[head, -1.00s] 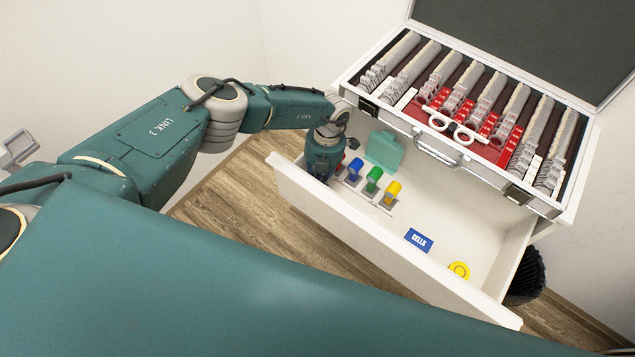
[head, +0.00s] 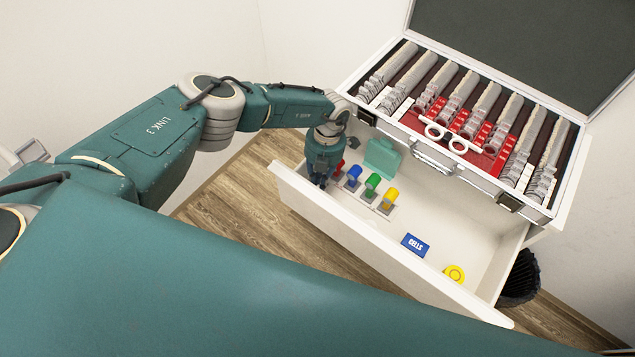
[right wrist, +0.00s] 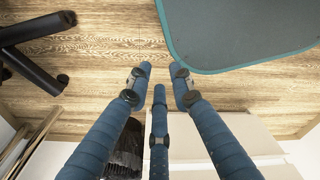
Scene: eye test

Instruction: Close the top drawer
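The white drawer (head: 400,262) stands pulled far out below the metal case in the head view. Inside it are a teal object, several coloured clips on a strip, a blue "CELLS" box and a yellow ring. My left gripper (head: 319,183) points down at the drawer's left end, just by the inner side of the front panel. Its fingertips are small and partly hidden, so I cannot tell whether they touch the panel or how far they are apart. My right gripper (right wrist: 161,78) has its three fingers spread with nothing between them, in the right wrist view.
An open case (head: 432,166) with lens rows and red-and-white frames sits above the drawer. A black bin (head: 521,280) stands right of the drawer and also shows in the right wrist view (right wrist: 126,148). Black legs (right wrist: 35,32) stand on the wooden floor.

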